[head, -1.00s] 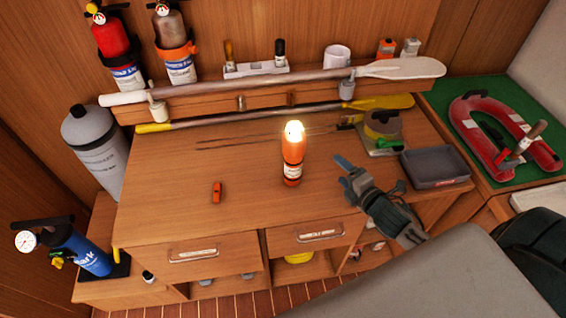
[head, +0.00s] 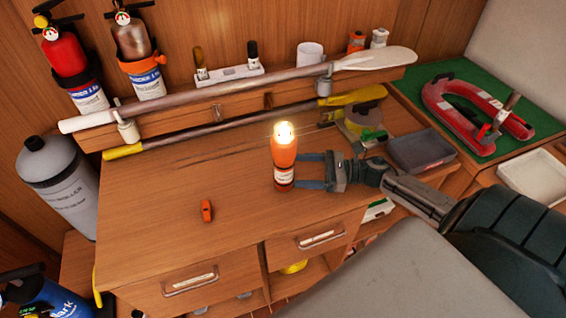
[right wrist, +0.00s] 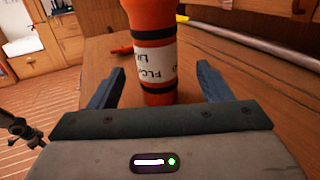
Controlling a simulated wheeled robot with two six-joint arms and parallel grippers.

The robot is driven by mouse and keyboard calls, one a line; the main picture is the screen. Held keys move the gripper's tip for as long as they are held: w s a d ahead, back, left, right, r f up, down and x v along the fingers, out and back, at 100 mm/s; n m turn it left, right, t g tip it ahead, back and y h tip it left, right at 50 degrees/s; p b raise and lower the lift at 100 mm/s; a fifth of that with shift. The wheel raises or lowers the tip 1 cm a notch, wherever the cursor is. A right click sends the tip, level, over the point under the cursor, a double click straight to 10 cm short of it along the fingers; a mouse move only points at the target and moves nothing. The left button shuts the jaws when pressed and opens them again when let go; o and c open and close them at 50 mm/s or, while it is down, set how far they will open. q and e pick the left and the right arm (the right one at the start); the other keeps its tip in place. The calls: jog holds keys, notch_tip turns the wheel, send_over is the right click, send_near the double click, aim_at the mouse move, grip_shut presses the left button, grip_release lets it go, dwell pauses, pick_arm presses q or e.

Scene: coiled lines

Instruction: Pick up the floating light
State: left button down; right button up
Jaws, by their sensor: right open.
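The floating light (head: 284,155) is an orange cylinder with a white label and a glowing top, standing upright on the wooden desk. My right gripper (head: 307,171) is open, low over the desk on the right side of the light, with its fingers pointing at it. In the right wrist view the light (right wrist: 155,60) stands between the two open fingers (right wrist: 160,88), with a gap on each side. Its top is cut off there. My left gripper is not in view.
A small orange object (head: 207,211) lies on the desk left of the light. A grey tray (head: 421,152) is at the right. Two paddles (head: 210,91) run along the back. A grey cylinder (head: 55,180) stands at the left. The desk front is clear.

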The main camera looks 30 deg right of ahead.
aim_at(277, 171)
jog(key=shift+x, duration=1.2)
jog(key=shift+w+a+r+p, duration=0.2)
jog(key=shift+a+p, duration=0.2)
jog(key=shift+p, duration=0.35)
jog(key=p+x, duration=0.2)
jog(key=x, duration=0.1)
jog(key=shift+s+a, duration=0.1)
jog(key=shift+w+a+f, duration=0.2)
jog(key=shift+w+a, duration=0.15)
jog(key=shift+a, duration=0.1)
jog(key=shift+c, duration=0.2)
jog(key=c, duration=1.4)
